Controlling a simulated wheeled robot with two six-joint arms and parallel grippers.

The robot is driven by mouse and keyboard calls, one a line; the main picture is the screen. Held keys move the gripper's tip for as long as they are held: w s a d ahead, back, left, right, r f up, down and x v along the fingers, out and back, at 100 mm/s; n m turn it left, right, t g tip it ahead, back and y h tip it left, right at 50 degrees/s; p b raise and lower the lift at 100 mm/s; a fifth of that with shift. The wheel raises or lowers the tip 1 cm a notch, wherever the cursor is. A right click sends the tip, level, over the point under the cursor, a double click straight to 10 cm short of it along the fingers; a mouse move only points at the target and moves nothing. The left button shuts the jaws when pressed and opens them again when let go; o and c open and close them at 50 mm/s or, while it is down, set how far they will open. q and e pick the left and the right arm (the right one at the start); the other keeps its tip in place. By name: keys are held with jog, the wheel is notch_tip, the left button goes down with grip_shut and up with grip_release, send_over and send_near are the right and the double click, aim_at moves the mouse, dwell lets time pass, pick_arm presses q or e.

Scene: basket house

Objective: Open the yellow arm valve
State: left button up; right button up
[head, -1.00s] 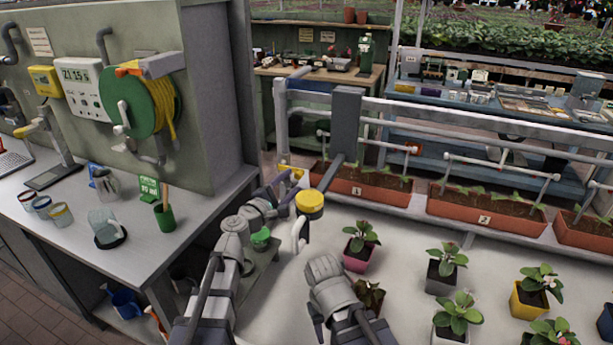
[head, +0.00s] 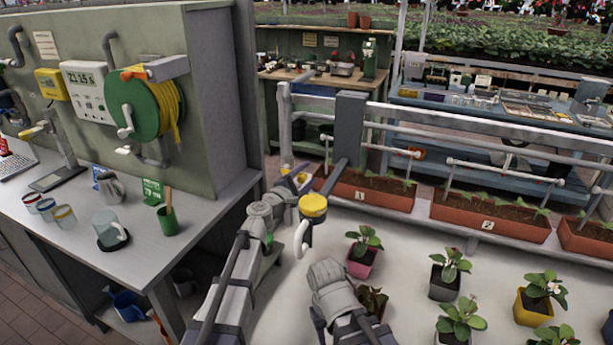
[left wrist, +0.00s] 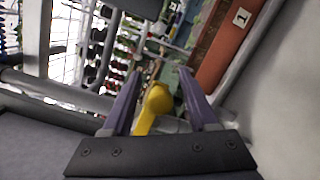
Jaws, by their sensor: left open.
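The yellow arm valve (left wrist: 155,101) shows in the left wrist view as a yellow lever with a rounded end, between my two purple fingers. In the head view, a small part of the yellow lever (head: 301,178) shows at the lower end of the grey pipe, mostly hidden by my gripper. My left gripper (head: 300,186) is open, with one finger on each side of the lever. I cannot tell whether either finger touches it; it also shows in the left wrist view (left wrist: 156,84). My right forearm shows at the bottom middle, but its gripper is not visible.
A yellow-capped fitting with a white spout (head: 313,207) hangs close beside my left gripper. Grey pipes (head: 440,115) run behind it. Planter 1 (head: 372,190) is to the right. Potted plants (head: 362,255) stand on the pale bench. The workbench (head: 70,225) is at left.

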pick_arm(q)
jog(key=shift+c, duration=0.3)
jog(key=shift+s, duration=0.1)
grip_shut()
jog(key=shift+s, duration=0.15)
dwell(0.8)
